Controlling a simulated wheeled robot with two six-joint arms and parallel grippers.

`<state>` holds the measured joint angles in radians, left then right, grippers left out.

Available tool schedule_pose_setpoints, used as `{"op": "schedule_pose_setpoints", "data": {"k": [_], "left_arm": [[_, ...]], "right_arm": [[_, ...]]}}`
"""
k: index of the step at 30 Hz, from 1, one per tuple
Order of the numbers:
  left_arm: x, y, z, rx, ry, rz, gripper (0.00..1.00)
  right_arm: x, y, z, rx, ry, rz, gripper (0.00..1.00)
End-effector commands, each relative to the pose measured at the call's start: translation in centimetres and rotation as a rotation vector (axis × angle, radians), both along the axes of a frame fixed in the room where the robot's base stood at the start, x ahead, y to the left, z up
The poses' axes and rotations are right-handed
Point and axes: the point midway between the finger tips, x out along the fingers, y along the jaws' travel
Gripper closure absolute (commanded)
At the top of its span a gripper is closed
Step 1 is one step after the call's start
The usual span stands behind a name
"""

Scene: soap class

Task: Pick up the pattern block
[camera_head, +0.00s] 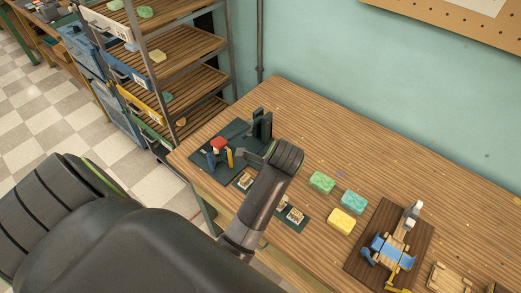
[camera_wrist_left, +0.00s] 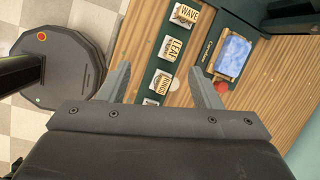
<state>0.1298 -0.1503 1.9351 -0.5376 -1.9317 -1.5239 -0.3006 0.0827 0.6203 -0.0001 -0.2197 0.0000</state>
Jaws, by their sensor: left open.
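Three small pale blocks lie in a row on a dark green strip in the left wrist view: one marked WAVE (camera_wrist_left: 184,15), one marked LEAF (camera_wrist_left: 171,47) and one that seems to read RINGS (camera_wrist_left: 160,82). I cannot tell which is the pattern block. My left gripper (camera_wrist_left: 158,68) is open and empty, its fingers apart over the lower end of the row, apart from the blocks. In the head view, blocks show on either side of my dark arm, one at its left (camera_head: 245,181) and others at its right (camera_head: 294,215). My right gripper is not in view.
Green (camera_head: 321,182), teal (camera_head: 354,202) and yellow soaps (camera_head: 341,221) lie right of my arm. A dark device (camera_head: 262,125) and a red-topped item (camera_head: 219,144) stand on the far-left mat. A blue soap piece (camera_wrist_left: 234,54) lies near my right finger. Shelves (camera_head: 180,42) stand behind.

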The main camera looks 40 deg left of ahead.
Motion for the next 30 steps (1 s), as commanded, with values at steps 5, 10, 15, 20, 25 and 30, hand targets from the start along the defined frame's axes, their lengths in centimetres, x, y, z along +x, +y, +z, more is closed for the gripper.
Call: {"op": "schedule_pose_setpoints", "data": {"k": [5,10,15,20,25,30], "left_arm": [[2.8,-2.2,2.0,0.044,0.115,-0.218,0.42],[3.6,-2.8,2.5,0.062,0.164,-0.302,0.42],[3.7,-2.2,0.6,0.064,0.168,-0.308,0.42],[3.8,-1.1,-2.0,0.066,0.169,-0.306,0.42],[3.8,0.3,-4.7,0.065,0.173,-0.307,0.42],[4.0,1.3,-7.4,0.063,0.169,-0.307,0.42]], "right_arm": [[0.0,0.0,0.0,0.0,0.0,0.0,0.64],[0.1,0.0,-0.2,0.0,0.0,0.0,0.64],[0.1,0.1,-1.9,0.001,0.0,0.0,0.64],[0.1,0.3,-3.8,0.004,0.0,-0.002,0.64],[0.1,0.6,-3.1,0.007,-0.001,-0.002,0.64],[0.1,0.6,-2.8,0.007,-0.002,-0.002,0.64]]}}
